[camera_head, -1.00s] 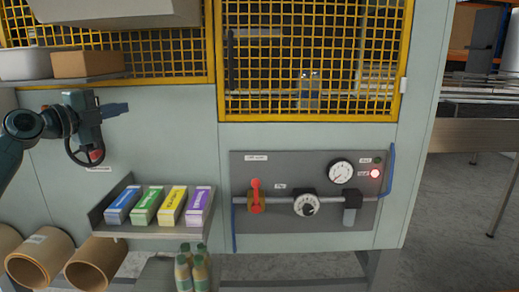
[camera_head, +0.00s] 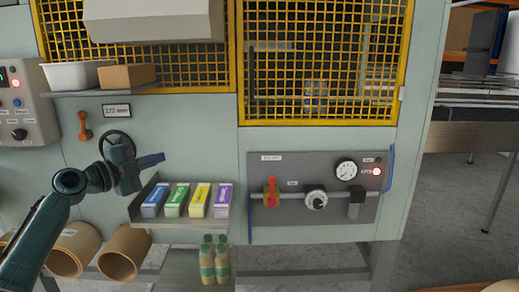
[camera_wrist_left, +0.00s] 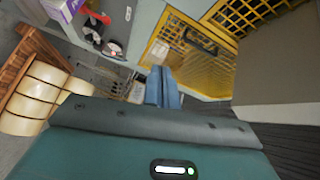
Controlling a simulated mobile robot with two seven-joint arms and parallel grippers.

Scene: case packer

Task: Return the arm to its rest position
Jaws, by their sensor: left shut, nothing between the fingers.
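My left arm comes in from the lower left in the head view. My left gripper (camera_head: 152,160) is shut and empty, pointing right, in front of the machine's pale front panel. It is just above the shelf of coloured boxes (camera_head: 187,200) and overlaps part of a dark round handwheel (camera_head: 117,140) in the picture. In the left wrist view the closed fingers (camera_wrist_left: 163,86) point towards the yellow mesh guard (camera_wrist_left: 190,65). My right gripper is not in view.
A grey control panel (camera_head: 258,222) with an orange-red lever (camera_head: 271,192), dial, gauge and lit red lamp is right of the shelf. Below are green bottles (camera_head: 207,262) and cardboard rolls (camera_head: 124,252). An orange handle (camera_head: 84,126) and white tub (camera_head: 72,75) are at the left.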

